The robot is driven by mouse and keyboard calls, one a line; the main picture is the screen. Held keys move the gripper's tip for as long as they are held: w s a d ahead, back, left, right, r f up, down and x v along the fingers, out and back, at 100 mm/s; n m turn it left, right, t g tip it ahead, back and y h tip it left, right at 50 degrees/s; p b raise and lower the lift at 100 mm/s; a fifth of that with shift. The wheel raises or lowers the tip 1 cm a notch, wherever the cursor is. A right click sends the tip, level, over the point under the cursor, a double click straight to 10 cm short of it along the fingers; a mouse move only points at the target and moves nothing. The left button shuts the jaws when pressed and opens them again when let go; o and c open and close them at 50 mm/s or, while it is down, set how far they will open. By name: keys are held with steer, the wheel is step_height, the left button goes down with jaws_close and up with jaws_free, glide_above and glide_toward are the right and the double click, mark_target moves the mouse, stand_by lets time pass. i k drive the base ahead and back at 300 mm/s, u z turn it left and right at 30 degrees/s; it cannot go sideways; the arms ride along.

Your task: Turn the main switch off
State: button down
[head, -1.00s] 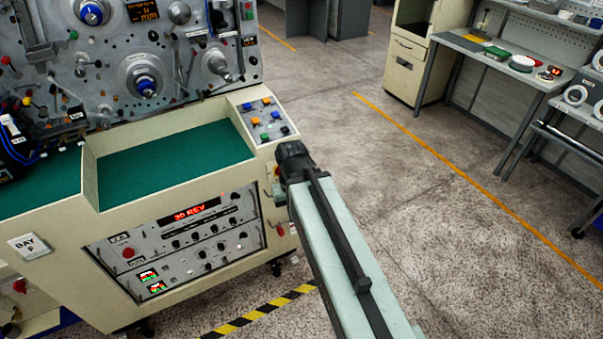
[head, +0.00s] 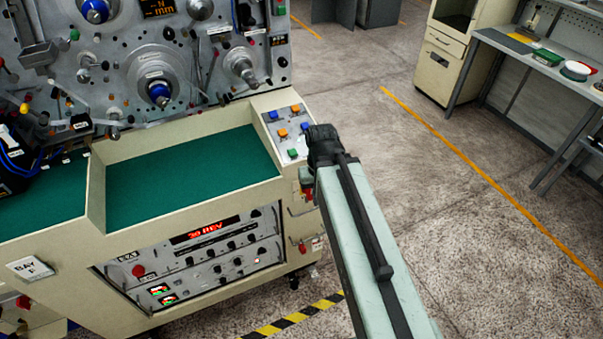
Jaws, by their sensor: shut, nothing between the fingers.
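My arm reaches from the lower right toward the right end of a cream winding machine (head: 150,220). My gripper (head: 322,140) is the black end of the arm, beside the sloped button panel (head: 274,131) and overlapping its right edge in the picture. Its fingers point away and are mostly hidden, but it is shut and empty. A red part (head: 307,191) on the machine's right side shows just below it, partly covered by my arm. A lower red knob (head: 302,247) sits on the same side. I cannot tell which is the main switch, nor whether my gripper touches anything.
The front control panel (head: 200,256) has a red knob (head: 138,271) and a lit red display (head: 195,231). A green work surface (head: 190,168) lies above it. Open floor (head: 420,190) with an orange line is to the right. A grey bench (head: 540,60) stands at the far right.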

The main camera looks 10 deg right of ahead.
mark_target(308, 192)
steer(key=u, duration=0.05)
steer(key=i, duration=0.4)
steer(key=z, duration=1.6)
steer(key=k, duration=2)
steer(key=u, duration=1.6)
steer(key=i, duration=1.05)
steer(key=z, duration=0.05)
